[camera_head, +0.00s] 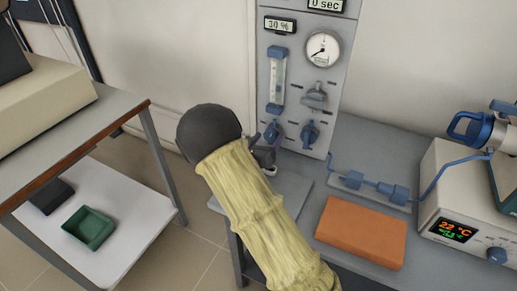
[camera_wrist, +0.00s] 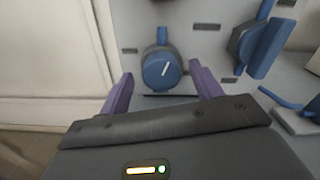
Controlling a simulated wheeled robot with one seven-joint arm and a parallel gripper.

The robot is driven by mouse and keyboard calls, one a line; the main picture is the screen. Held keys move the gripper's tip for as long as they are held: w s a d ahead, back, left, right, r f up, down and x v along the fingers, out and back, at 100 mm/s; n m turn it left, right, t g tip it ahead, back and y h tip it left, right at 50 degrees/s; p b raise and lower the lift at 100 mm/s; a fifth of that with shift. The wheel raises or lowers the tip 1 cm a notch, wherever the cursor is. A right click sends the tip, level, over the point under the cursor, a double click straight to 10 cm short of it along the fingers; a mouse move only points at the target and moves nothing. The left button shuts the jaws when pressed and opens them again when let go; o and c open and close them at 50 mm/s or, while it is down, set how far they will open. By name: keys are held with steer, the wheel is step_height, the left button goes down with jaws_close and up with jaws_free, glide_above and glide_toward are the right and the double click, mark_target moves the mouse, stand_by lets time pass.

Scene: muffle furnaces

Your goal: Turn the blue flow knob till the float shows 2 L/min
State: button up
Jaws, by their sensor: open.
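The blue flow knob (camera_wrist: 162,71) is round with a white mark tilted a little right of upright. In the wrist view it shows between the two purple fingers of my gripper (camera_wrist: 160,72), which are open, one on each side. I cannot tell whether they touch it. In the head view the knob (camera_head: 271,132) is low on the grey panel (camera_head: 297,148), at the left, beside my gripper (camera_head: 262,142). The flow tube (camera_head: 277,78) stands above it with blue end caps. Its float and scale are too small to read.
A second blue knob (camera_head: 310,133) sits just right, with a grey valve (camera_head: 314,97) and a round gauge (camera_head: 322,48) above. An orange block (camera_head: 361,231) and a heater box (camera_head: 465,205) reading 22 °C are at right. A green tray (camera_head: 89,228) lies on the left cart's shelf.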

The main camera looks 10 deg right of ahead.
steer(key=v, duration=1.7)
steer(key=shift+a+p, duration=0.1)
steer(key=shift+p, duration=0.2)
steer(key=shift+s, duration=0.15)
stand_by(0.8)
